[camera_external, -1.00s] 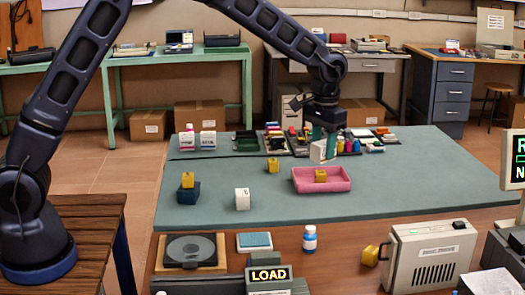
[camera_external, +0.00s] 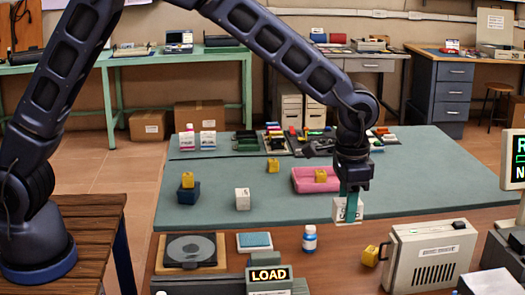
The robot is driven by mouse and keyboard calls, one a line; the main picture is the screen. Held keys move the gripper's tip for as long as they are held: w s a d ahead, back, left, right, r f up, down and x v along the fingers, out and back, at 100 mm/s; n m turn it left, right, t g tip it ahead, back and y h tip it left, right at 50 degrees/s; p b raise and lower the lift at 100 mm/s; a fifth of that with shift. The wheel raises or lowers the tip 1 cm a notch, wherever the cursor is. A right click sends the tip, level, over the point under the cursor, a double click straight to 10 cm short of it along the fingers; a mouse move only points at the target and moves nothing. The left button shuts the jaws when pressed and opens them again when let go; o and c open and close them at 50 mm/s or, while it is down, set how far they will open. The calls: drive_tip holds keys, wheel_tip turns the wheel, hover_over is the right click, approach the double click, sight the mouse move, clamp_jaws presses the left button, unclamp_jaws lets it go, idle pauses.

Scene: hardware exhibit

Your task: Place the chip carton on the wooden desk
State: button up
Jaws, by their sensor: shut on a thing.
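The chip carton (camera_external: 346,213), a small white box with dark print on its face, is between the fingers of my gripper (camera_external: 350,192). My gripper is shut on it from above, and its fingers cover part of the carton's top. The carton appears over the front edge of the green mat, where the bare wooden desk (camera_external: 345,245) begins. I cannot tell whether its bottom touches the surface. The brown desk top shows in a strip in front of the mat.
A pink tray (camera_external: 305,180) with a yellow block and another white box (camera_external: 242,199) are on the green mat (camera_external: 275,218). Bare wood shows between bottle and yellow block.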

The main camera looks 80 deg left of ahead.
wheel_tip(320, 180, down, 18)
drive_tip(key=shift+r, duration=0.2)
idle(0.4)
drive_tip(key=shift+f, duration=0.1)
drive_tip(key=o, duration=1)
